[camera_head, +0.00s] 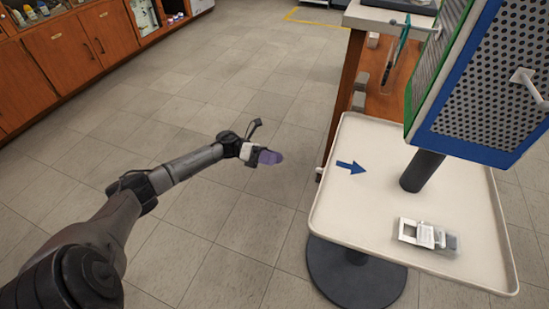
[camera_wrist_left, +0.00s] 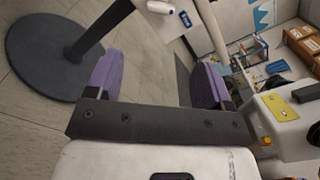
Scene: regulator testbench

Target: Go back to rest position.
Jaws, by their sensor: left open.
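My left arm reaches in from the left in the head view. Its gripper (camera_head: 268,157) hangs over the tiled floor, to the left of the white tray table and apart from it. In the left wrist view the two purple fingers of the left gripper (camera_wrist_left: 160,85) stand wide apart with nothing between them. My right gripper is in neither view.
The white tray table (camera_head: 340,215) on a round dark base (camera_head: 350,285) stands at the right. It carries a blue arrow (camera_head: 351,167), a small grey-white device (camera_head: 428,235) and a post with a perforated panel (camera_head: 490,85). Wooden cabinets (camera_head: 85,50) line the upper left. The floor between is clear.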

